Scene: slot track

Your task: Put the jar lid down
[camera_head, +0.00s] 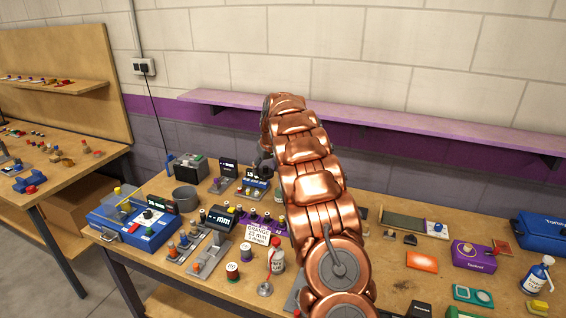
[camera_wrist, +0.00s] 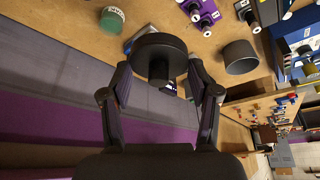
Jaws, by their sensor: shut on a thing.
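In the wrist view, my gripper (camera_wrist: 159,72) is shut on the jar lid (camera_wrist: 160,46), a dark round disc with a short knob on the side facing my wrist. The fingers stand on either side of it, and the lid appears held above the bench. An open dark grey round jar (camera_wrist: 240,57) stands to the right of the lid, apart from it. The jar also shows in the head view (camera_head: 186,200), left of my arm. My gripper (camera_head: 264,167) is small and partly hidden by my arm there, and I cannot make out the lid clearly.
The wooden bench is crowded. A black battery-like box (camera_head: 188,168) stands behind the jar, and a blue case (camera_head: 133,226) lies to its left. A green-topped container (camera_wrist: 112,18) is left of the lid in the wrist view. A purple shelf (camera_head: 375,117) runs along the wall.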

